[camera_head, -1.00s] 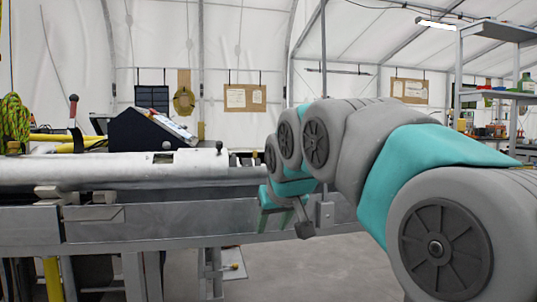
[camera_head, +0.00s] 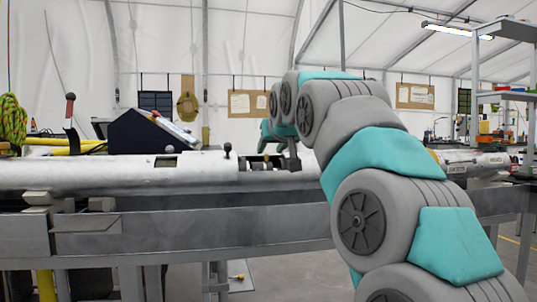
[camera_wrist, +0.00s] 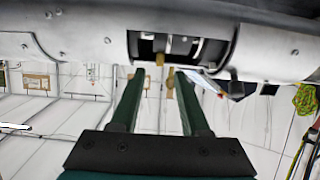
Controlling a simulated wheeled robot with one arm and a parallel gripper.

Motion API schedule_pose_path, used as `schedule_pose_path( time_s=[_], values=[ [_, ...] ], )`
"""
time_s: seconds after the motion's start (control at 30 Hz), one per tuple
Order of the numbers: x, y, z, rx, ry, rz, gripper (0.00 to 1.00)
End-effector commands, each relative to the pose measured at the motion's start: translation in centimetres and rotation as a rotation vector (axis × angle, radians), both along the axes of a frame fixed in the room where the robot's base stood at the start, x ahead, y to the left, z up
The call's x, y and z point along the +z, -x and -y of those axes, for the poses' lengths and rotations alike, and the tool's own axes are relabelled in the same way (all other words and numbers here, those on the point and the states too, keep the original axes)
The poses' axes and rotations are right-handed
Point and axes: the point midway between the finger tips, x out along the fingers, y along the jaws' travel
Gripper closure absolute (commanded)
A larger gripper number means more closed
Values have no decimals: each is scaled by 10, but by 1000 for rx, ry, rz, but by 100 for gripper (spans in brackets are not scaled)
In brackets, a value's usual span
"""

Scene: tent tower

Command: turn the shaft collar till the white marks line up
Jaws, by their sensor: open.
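A silvery tube (camera_head: 110,173) runs across the head view. A dark shaft with ringed parts (camera_head: 262,163) shows in its right opening, beside my arm. In the wrist view, which looks upside down, the tube (camera_wrist: 80,40) crosses the top and its opening shows the dark ringed shaft (camera_wrist: 205,50). A brass-coloured peg (camera_wrist: 160,61) sticks out there. My gripper (camera_wrist: 161,74) is open and empty, its two dark green fingers pointing at the opening, one to each side of the peg. I cannot tell whether they touch anything. Small pale marks show on the rings; their alignment is unclear.
A dark sloped console (camera_head: 150,133) stands behind the tube. A small knobbed pin (camera_head: 227,150) rises from the tube left of the opening. A green rope coil (camera_head: 12,122) hangs at far left. Shelving (camera_head: 500,95) stands at right.

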Motion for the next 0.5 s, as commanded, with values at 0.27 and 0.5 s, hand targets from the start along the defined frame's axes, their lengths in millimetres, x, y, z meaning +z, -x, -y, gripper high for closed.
schedule_pose_path(
  time_s=[0.27,0.5],
  values=[
    [-14,-32,-9,0,-1,-1,54],
    [-16,-37,-11,0,0,-1,54]
  ],
)
